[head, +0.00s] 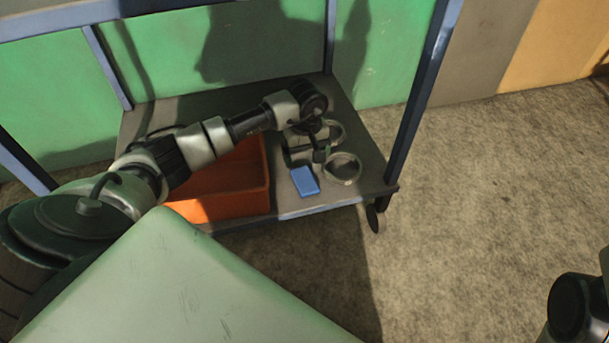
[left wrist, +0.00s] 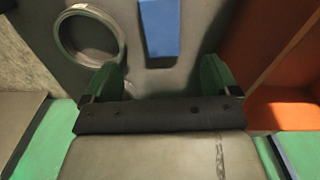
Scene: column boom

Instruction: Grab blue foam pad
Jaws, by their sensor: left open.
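The blue foam pad (head: 305,181) lies flat near the front edge of the cart's lower shelf, right of the orange crate. It also shows in the left wrist view (left wrist: 160,28), at the top, cut off by the frame edge. My left gripper (head: 308,157) is over the shelf, just behind the pad in the head view. In the left wrist view its green fingers (left wrist: 160,78) are apart with nothing between them, and the pad lies beyond the gap. My right gripper is not in view; only part of my right arm shows at the lower right.
An orange crate (head: 222,207) stands left of the pad, also visible at right in the wrist view (left wrist: 282,106). A pale ring (head: 344,182) lies right of the pad, with another ring behind. A blue cart post (head: 420,95) rises at right. Open floor lies further right.

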